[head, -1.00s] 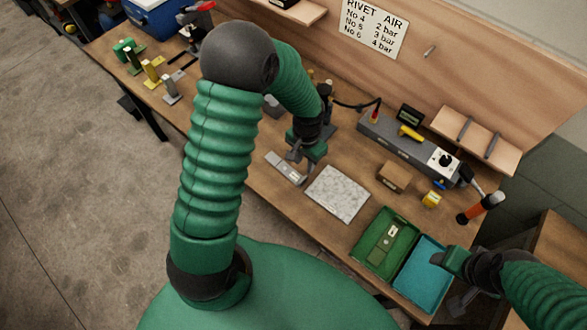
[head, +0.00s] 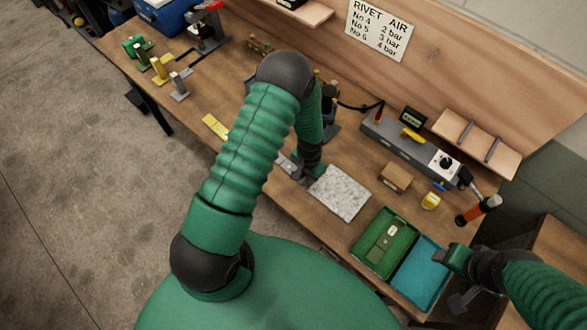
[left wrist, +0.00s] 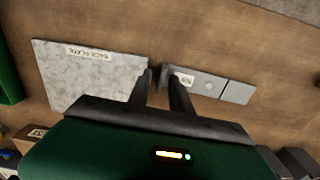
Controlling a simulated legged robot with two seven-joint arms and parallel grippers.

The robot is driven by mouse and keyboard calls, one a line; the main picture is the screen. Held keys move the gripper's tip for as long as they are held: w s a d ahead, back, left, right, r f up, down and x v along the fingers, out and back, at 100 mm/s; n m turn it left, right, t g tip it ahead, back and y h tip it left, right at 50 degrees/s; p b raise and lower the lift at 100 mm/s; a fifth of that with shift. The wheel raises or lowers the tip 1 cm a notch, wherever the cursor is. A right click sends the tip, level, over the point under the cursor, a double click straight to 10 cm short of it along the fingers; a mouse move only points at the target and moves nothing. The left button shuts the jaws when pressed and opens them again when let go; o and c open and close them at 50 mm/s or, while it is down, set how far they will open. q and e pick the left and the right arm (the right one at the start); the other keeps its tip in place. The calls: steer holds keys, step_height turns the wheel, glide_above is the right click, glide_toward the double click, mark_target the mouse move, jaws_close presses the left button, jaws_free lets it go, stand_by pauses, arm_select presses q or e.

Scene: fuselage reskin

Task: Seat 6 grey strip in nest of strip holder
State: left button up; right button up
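A flat grey piece (left wrist: 208,84) with a white number label at one end lies on the bench in the left wrist view. A round mark and a dark cross line show on it. I cannot tell strip from holder there. In the head view its end (head: 287,166) shows, partly hidden by my left arm. My left gripper (left wrist: 160,76) points down beside the labelled end, its fingers apart with no held thing visible between them. My right gripper (head: 452,262) is over the teal tray's edge, its fingers too small to read.
The speckled back plate (head: 340,192) lies beside my left gripper. A yellow strip (head: 215,127) lies left of my arm. A green tray (head: 385,243) and a teal tray (head: 420,272) are at the right. A small brown box (head: 395,177) stands behind the plate.

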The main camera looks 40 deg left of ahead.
arm_select(q)
steer(key=c, duration=0.5)
steer(key=shift+a, duration=0.2)
jaws_close()
steer(key=shift+r, duration=0.15)
